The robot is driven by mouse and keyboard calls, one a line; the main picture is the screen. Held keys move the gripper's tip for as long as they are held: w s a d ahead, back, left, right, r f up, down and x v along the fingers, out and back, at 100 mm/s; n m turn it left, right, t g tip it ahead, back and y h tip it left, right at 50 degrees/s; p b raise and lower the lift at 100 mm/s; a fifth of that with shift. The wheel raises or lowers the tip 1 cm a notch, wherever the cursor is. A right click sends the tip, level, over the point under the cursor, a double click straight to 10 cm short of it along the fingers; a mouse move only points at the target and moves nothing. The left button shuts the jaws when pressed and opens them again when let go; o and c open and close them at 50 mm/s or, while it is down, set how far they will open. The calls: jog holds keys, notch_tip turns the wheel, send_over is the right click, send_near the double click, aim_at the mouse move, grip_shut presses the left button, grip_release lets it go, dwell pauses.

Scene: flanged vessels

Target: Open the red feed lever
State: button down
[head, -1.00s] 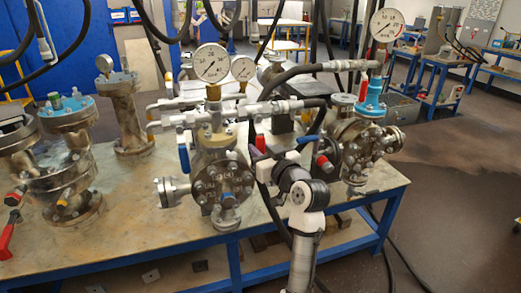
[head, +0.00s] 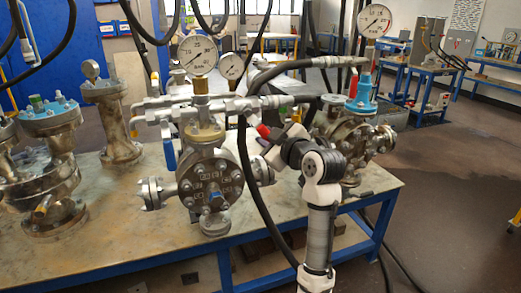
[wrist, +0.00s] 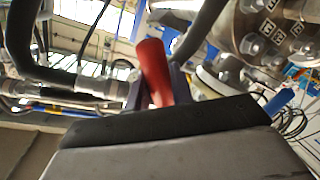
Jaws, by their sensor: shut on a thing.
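The red feed lever (wrist: 153,72) shows in the wrist view as a red handle rising between the two dark fingers of my gripper (wrist: 157,92). The gripper is shut on it. In the head view the red lever's end (head: 263,130) shows tilted at my gripper (head: 273,141), just right of the middle flanged vessel (head: 213,165). The lever's pivot and valve body are hidden behind my gripper and wrist.
A black hose (head: 245,190) hangs close to the left of my gripper. Pressure gauges (head: 199,54) and pipes stand above. Another vessel with a blue top (head: 362,95) stands behind my arm on the right. The bench front (head: 130,245) is bare.

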jog(key=n, duration=0.1)
jog(key=d+r+n+b, duration=0.1)
jog(key=shift+w+d+r+n+h, duration=0.2)
jog(key=shift+d+n+h, duration=0.1)
jog(key=shift+h, duration=0.1)
jog(key=shift+w+d+r+n+h+b, duration=0.15)
jog(key=shift+d+r+n+b, duration=0.1)
jog(key=shift+r+n, duration=0.3)
jog(key=shift+w+d+r+n+h+b, duration=0.1)
jog(key=shift+d+r+n+h+b, duration=0.15)
jog(key=shift+n, duration=0.4)
jog(key=shift+d+r+n, duration=0.25)
jog(key=shift+r+n, duration=0.65)
jog(key=shift+n, duration=0.1)
jog(key=shift+r+n+h, duration=0.6)
jog(key=shift+r+n, duration=0.4)
jog(key=shift+n, duration=0.1)
jog(key=c, duration=1.3)
grip_release()
jog(key=shift+o, duration=0.2)
jog(key=shift+d, duration=0.1)
jog(key=b+v, duration=0.3)
jog(key=v, duration=1)
jog(key=shift+s, duration=0.35)
